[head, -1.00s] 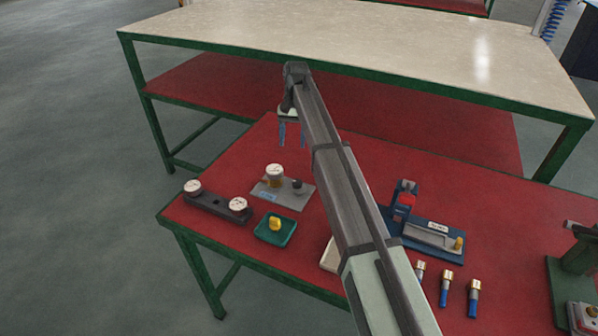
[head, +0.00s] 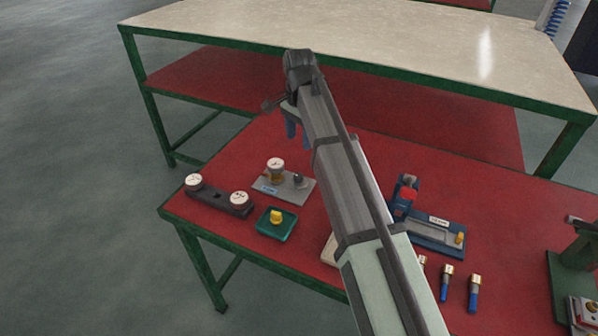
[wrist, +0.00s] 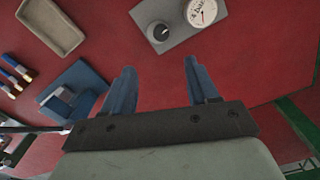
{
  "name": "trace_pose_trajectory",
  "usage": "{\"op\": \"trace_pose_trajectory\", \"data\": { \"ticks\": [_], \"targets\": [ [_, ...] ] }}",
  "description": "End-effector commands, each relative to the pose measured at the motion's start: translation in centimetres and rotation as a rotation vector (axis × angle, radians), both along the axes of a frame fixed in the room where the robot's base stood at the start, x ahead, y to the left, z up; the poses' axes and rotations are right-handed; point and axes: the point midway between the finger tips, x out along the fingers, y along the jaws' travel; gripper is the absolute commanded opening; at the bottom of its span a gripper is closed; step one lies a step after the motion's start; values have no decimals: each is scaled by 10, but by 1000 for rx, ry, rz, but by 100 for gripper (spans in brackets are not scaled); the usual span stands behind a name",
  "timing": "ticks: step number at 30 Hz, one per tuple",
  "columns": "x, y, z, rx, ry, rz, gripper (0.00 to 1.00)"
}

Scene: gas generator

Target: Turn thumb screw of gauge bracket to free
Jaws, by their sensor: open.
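The gauge bracket is a grey plate (head: 272,188) on the red table, carrying a round white-faced gauge (head: 276,165) and a dark knob (head: 298,179), apparently the thumb screw. In the wrist view, the plate (wrist: 172,42), the knob (wrist: 158,32) and the gauge (wrist: 202,11) lie at the top, beyond my fingertips. My gripper (head: 291,128) is open and empty, raised above the table and behind the bracket in the head view. In the wrist view, the blue fingers of my gripper (wrist: 158,64) are spread apart, touching nothing.
Left of the bracket stands a dark block with two gauges (head: 221,199). In front is a green tray (head: 277,231) with a yellow knob. To the right are a blue fixture (head: 433,240) and several blue-and-brass cylinders (head: 446,283). A beige tray (wrist: 52,27) is partly hidden by my arm in the head view.

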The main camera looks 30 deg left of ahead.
Motion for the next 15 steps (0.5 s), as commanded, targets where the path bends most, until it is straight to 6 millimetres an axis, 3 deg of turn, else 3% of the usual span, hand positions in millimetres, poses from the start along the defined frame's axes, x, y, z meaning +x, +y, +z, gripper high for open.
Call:
{"op": "trace_pose_trajectory", "data": {
  "ticks": [8, 15],
  "targets": [
    [1, 1, -4, 4, -5, -122, 59],
    [0, 0, -34, 3, -3, -121, 59]
  ]
}}
